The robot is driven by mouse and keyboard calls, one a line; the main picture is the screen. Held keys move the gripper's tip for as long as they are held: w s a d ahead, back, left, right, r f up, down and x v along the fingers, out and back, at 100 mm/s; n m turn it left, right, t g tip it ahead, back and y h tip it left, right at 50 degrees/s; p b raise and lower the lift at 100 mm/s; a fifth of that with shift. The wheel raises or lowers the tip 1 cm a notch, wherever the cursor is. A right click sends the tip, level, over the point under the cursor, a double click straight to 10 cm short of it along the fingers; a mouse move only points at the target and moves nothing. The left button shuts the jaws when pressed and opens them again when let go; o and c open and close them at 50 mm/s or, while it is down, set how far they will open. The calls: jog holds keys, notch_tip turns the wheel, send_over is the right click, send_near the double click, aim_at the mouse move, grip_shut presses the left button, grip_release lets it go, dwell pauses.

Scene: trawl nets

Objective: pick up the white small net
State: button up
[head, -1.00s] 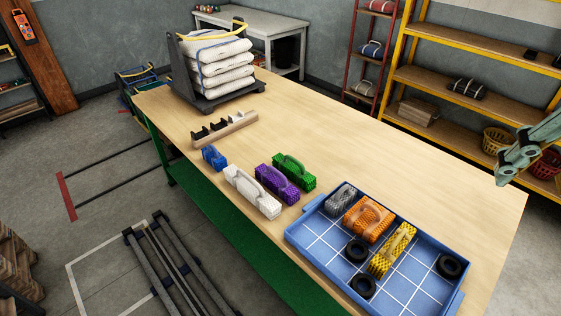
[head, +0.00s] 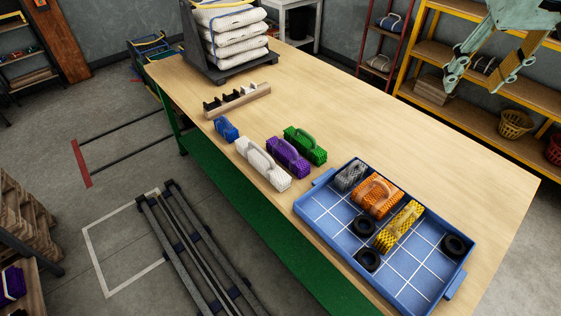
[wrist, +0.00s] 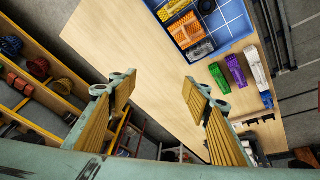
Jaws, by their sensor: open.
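The white net (head: 263,163) is a bundle with a loop handle on top. It lies on the table's left side in the head view, between a small blue net (head: 227,129) and a purple net (head: 288,156). It also shows at the right of the wrist view (wrist: 257,66). My gripper (head: 480,84) is in the head view's upper right, raised and well apart from the white net. Its fingers are spread with nothing between them, as the wrist view also shows (wrist: 154,85).
A green net (head: 305,146) lies beside the purple one. A blue tray (head: 330,213) holds grey, orange and yellow nets and black rings. A slotted wooden rack (head: 238,101) and a stand of stacked white bundles (head: 238,42) are farther back. The table's right side (head: 430,150) is bare.

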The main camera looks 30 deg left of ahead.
jog(key=w+a+f+n, duration=0.1)
jog(key=w+a+f, duration=0.2)
jog(key=w+a, duration=0.25)
jog(key=n+g+h+b, duration=0.1)
jog(key=n+g+b, duration=0.25)
jog(key=n, duration=0.45)
send_over(261, 158)
jog(key=shift+g, duration=0.45)
jog(key=f, duration=3.2)
jog(key=shift+w+a+f+p, duration=0.1)
jog(key=shift+w+f+p, duration=0.05)
jog(key=shift+w+p, duration=0.2)
jog(key=shift+s+f, duration=0.1)
jog(key=shift+f+b, duration=0.55)
jog(key=shift+f, duration=3.65)
jog(key=shift+s+f+b, duration=0.1)
jog(key=shift+f+b, duration=0.4)
jog(key=shift+f, duration=2.1)
